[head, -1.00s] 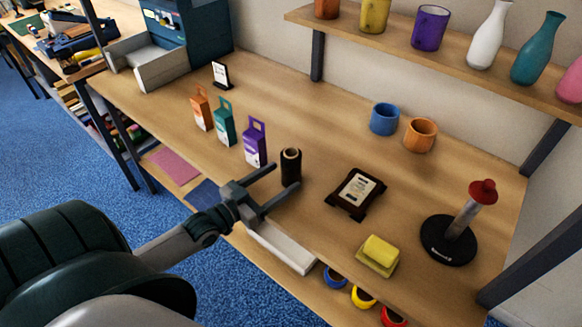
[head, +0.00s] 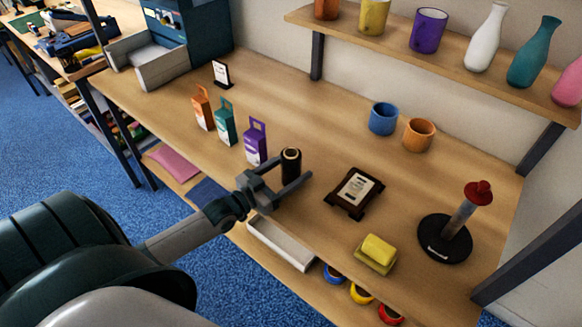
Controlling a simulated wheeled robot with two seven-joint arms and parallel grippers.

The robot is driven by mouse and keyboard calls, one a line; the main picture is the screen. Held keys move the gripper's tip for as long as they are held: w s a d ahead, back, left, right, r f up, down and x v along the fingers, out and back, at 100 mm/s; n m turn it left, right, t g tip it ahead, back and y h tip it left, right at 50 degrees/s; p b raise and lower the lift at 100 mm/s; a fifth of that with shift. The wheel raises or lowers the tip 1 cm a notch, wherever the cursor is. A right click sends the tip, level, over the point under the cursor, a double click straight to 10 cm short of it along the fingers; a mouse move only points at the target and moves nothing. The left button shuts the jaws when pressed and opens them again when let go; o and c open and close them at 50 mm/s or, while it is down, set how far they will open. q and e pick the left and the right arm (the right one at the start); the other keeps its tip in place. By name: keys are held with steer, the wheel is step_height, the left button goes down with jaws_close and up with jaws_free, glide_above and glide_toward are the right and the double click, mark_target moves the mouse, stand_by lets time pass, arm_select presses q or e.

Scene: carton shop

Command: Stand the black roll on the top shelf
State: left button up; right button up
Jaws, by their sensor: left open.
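The black roll (head: 290,164) stands upright on the wooden table, with a tan core showing at its top. My left gripper (head: 287,174) is open, and its two fingers reach on either side of the roll. Whether a finger touches the roll I cannot tell. The top shelf (head: 390,47) runs along the wall at the upper right and holds several cups and vases. My right gripper is not in view.
Three small cartons, including a purple one (head: 255,142), stand left of the roll. A framed plaque (head: 356,192) lies to its right. A blue cup (head: 382,118) and an orange cup (head: 418,134) stand behind. A black stand (head: 446,240) and yellow block (head: 377,250) are at right.

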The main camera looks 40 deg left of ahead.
mark_target(285, 165)
arm_select(q)
steer(key=c, duration=1.3)
steer(key=shift+c, duration=0.7)
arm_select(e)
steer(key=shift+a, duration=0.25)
arm_select(q)
steer(key=shift+r, duration=0.15)
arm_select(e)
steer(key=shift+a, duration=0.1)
arm_select(q)
steer(key=shift+r, duration=0.45)
steer(key=r, duration=0.1)
steer(key=r+b, duration=0.1)
steer(key=r, duration=0.1)
steer(key=shift+s+d+r, duration=0.1)
steer(key=shift+d+r, duration=0.05)
steer(key=shift+d, duration=0.25)
steer(key=s+d+r+b, duration=0.1)
steer(key=s+d+r, duration=0.2)
steer(key=d+r, duration=0.3)
steer(key=d, duration=0.4)
steer(key=shift+d+r+b, duration=0.2)
steer(key=shift+r+b, duration=0.1)
steer(key=shift+b, duration=0.05)
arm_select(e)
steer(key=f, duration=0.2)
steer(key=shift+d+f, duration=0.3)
